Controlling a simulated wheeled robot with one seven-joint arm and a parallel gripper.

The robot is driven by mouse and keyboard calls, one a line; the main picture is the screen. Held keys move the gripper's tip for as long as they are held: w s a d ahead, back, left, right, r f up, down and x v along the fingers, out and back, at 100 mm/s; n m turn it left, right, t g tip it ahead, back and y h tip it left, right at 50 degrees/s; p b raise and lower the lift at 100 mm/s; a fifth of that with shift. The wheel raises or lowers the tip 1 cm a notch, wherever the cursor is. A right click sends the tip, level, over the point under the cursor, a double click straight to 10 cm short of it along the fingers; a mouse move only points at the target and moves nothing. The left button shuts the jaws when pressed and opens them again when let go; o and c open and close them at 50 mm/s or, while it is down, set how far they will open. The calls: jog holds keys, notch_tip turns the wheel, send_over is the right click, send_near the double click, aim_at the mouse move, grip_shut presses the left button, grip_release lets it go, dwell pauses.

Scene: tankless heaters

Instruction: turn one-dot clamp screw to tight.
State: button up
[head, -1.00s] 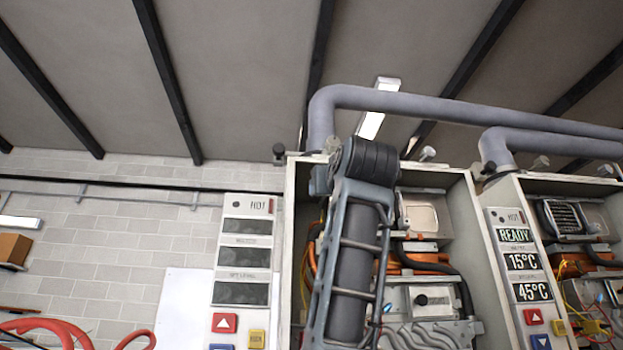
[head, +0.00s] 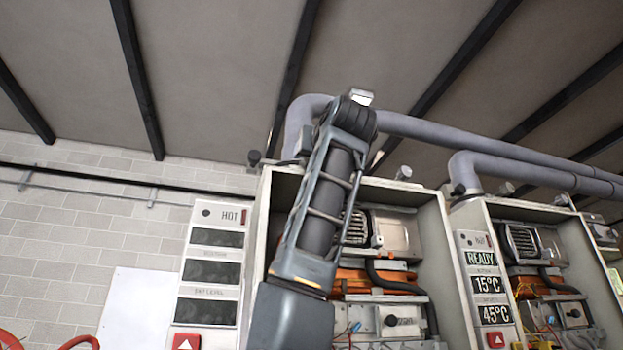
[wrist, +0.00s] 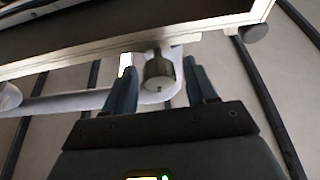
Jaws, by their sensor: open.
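My gripper (wrist: 159,68) is open in the wrist view, with one dark finger on each side of a grey cylindrical knob (wrist: 158,73). The knob projects from the pale edge of a heater case and sits between the fingers with gaps at both sides. No dot mark is readable on it, so I cannot tell whether it is the one-dot clamp screw. In the head view, a dark knob (head: 255,157) stands at the case's upper left corner and a grey one (head: 403,172) on its top right. My arm hides the middle, and my gripper cannot be made out there.
The open heater case (head: 436,225) holds pipes and wires. Its left panel (head: 212,260) has blank displays. A thick grey pipe (head: 440,138) runs above it. A second heater (head: 590,250) stands at right. Another knob (wrist: 255,33) shows in the wrist view.

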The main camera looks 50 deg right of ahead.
jog(key=shift+w+d+r, duration=0.15)
jog(key=shift+w+d, duration=0.05)
jog(key=shift+w, duration=0.15)
jog(key=shift+c, duration=0.3)
jog(key=c, duration=0.9)
jog(key=m+g+h, duration=0.1)
jog(key=m, duration=0.2)
jog(key=shift+c, duration=0.2)
jog(key=shift+s+m+g+h, duration=0.1)
jog(key=shift+m+g+h, duration=0.35)
jog(key=shift+m, duration=0.6)
jog(key=shift+m+g+h, duration=0.35)
jog(key=shift+m+h, duration=0.1)
jog(key=shift+m, duration=0.6)
jog(key=o, duration=1)
